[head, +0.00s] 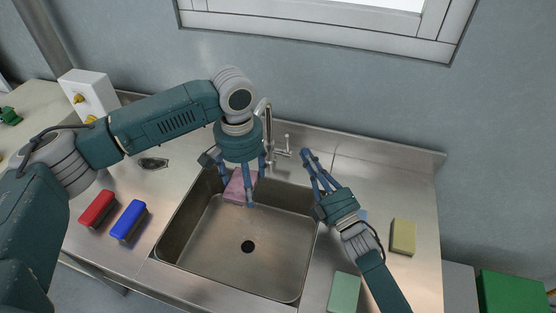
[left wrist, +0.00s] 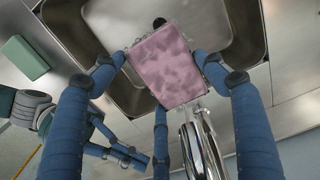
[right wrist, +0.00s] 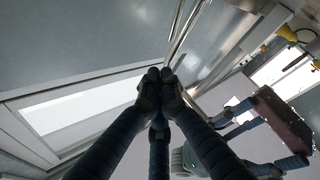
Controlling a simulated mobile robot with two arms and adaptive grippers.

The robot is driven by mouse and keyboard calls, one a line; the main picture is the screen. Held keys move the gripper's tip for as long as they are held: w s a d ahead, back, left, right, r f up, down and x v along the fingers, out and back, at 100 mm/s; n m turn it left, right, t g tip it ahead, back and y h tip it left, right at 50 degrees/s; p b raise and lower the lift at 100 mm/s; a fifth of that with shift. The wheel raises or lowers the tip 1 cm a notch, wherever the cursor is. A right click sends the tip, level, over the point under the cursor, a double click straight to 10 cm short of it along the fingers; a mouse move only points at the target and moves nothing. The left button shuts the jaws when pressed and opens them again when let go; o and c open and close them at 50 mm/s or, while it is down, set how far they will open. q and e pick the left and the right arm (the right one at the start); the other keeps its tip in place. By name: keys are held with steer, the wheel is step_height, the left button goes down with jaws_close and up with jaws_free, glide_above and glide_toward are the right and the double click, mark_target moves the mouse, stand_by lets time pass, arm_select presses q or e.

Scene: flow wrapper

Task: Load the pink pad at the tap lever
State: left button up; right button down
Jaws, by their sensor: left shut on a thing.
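The pink pad (head: 237,187) is gripped between the fingers of my left gripper (head: 240,182), above the back left of the sink. It fills the middle of the left wrist view (left wrist: 168,65), with fingers on both sides, and shows edge-on in the right wrist view (right wrist: 283,115). The tap (head: 266,112) stands just behind my left gripper, with its lever (head: 287,142) to the right of the spout. My right gripper (head: 306,155) is near the lever, to its right. Its fingertips meet in the right wrist view (right wrist: 160,85), with nothing visible between them.
The sink basin (head: 225,240) is empty. A red brush (head: 97,207) and a blue brush (head: 128,220) lie left of it. A yellow pad (head: 402,237) and a green pad (head: 343,292) lie to the right. The wall and window frame (head: 320,30) are behind the tap.

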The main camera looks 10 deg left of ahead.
mark_target(288, 142)
arm_select(q)
steer(key=shift+w+d, duration=0.1)
steer(key=shift+d, duration=0.05)
arm_select(e)
step_height(288, 142, down, 5)
steer(key=s+d+n+g+y, duration=0.2)
steer(key=n+g, duration=0.2)
steer(key=n, duration=0.8)
steer(key=f+x, duration=0.1)
steer(key=x, duration=0.9)
steer(key=shift+r, duration=0.25)
steer(key=shift+w+d, duration=0.1)
steer(key=shift+w+d+r, duration=0.15)
steer(key=shift+w+r, duration=0.5)
steer(key=shift+w, duration=0.3)
